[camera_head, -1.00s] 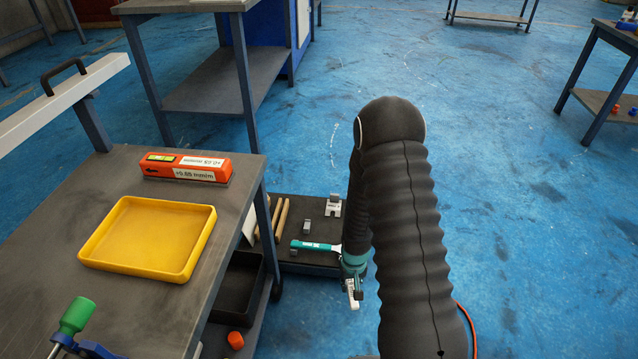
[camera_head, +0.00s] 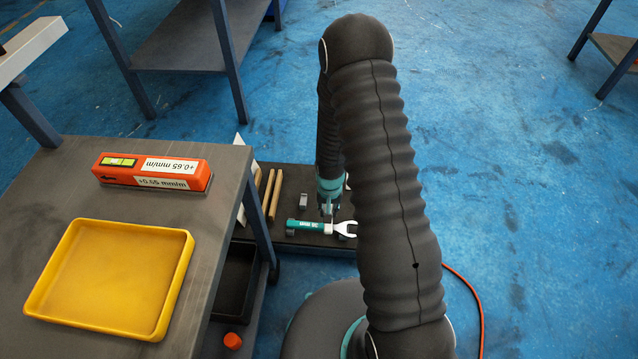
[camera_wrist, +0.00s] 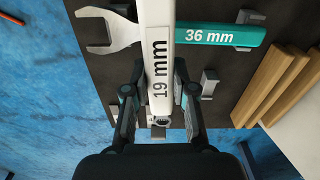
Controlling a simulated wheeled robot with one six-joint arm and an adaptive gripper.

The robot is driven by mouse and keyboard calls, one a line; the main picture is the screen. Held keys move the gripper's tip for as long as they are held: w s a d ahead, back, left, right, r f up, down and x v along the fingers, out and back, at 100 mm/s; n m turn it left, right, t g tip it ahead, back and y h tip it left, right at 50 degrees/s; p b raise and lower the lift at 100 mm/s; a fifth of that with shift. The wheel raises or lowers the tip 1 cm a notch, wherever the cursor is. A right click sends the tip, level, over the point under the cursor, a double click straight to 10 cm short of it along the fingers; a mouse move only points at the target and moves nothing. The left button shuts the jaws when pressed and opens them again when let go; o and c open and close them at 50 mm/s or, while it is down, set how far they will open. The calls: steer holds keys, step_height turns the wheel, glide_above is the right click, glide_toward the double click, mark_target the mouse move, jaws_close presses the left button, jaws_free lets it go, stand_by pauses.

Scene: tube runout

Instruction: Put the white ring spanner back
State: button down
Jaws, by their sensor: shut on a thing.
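The white spanner, marked 19 mm (camera_wrist: 159,50), is upright in the wrist view between the fingers of my gripper (camera_wrist: 159,78), which is shut on it. Its ring end (camera_wrist: 162,121) shows low between the fingers; its other end runs out of the top of the picture. In the head view my gripper (camera_head: 328,208) points down over the dark low platform (camera_head: 290,185), and I cannot make out the white spanner there. A teal spanner marked 36 mm (camera_wrist: 220,34) lies across beyond the white one, its grey open jaw (camera_wrist: 108,30) to the left.
Small grey holders (camera_wrist: 208,82) stand on the platform. Wooden bars (camera_head: 270,193) lie at its left. The workbench at left holds a yellow tray (camera_head: 110,275) and an orange level box (camera_head: 150,172). Blue floor is open at right.

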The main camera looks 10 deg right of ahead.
steer(key=w+r+m+b, duration=0.2)
steer(key=w+m, duration=0.7)
steer(key=m, duration=0.9)
steer(key=shift+r+m+b, duration=0.15)
steer(key=shift+m+b, duration=0.25)
steer(key=shift+b, duration=0.45)
steer(key=shift+a, duration=0.15)
steer(key=shift+f+b, duration=2.65)
steer(key=shift+f, duration=0.9)
steer(key=shift+f+b, duration=0.35)
steer(key=shift+f, duration=0.65)
steer(key=shift+c, duration=1.9)
jaws_free()
steer(key=shift+r, duration=0.1)
